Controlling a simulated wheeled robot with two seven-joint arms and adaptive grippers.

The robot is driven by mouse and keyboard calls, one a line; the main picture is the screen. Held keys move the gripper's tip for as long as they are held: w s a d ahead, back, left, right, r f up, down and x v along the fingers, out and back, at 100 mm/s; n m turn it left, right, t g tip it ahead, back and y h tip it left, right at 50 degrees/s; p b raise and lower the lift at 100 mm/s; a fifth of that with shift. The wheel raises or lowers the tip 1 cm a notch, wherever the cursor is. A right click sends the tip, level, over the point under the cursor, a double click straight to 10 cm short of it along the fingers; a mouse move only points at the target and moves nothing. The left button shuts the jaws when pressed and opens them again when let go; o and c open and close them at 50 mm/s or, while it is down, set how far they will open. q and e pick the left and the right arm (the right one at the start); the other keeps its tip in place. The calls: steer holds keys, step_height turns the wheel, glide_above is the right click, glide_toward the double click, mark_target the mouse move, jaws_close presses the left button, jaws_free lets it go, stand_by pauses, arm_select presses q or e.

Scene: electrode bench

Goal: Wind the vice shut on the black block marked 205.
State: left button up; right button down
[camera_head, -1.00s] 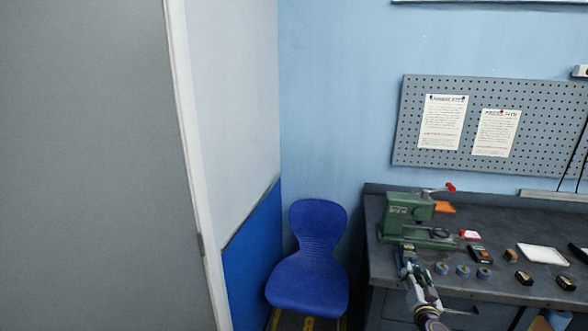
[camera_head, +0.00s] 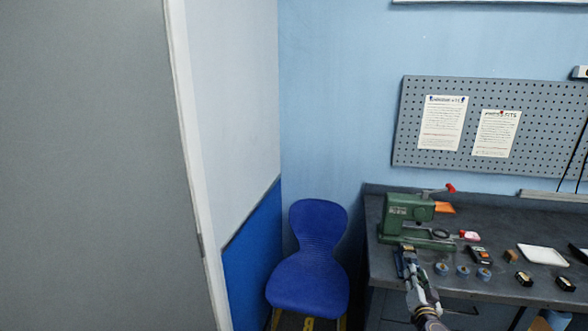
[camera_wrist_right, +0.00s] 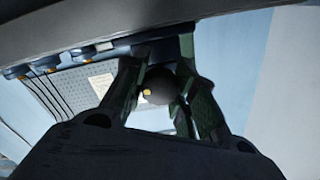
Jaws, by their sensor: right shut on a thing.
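A green machine (camera_head: 408,212) with a red-tipped lever stands at the bench's left end. I cannot clearly make out the vice or its jaws in the head view. My right gripper (camera_head: 405,254) is at the bench's front edge, just in front of the green machine's base. In the right wrist view, its fingers (camera_wrist_right: 160,88) are shut on a dark round knob (camera_wrist_right: 158,85) with a small yellow spot. Small black blocks (camera_head: 524,279) (camera_head: 566,284) lie at the bench's front right. The number 205 is not readable on either. My left gripper is not in view.
The dark bench (camera_head: 490,215) also holds several blue-grey round pieces (camera_head: 462,270), a red-and-white item (camera_head: 469,236), a dark meter-like device (camera_head: 480,255) and a white tray (camera_head: 543,254). A blue chair (camera_head: 311,265) stands left of the bench.

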steer(key=shift+m, duration=0.9)
steer(key=c, duration=1.5)
jaws_free()
steer(key=shift+c, duration=0.2)
steer(key=o, duration=0.4)
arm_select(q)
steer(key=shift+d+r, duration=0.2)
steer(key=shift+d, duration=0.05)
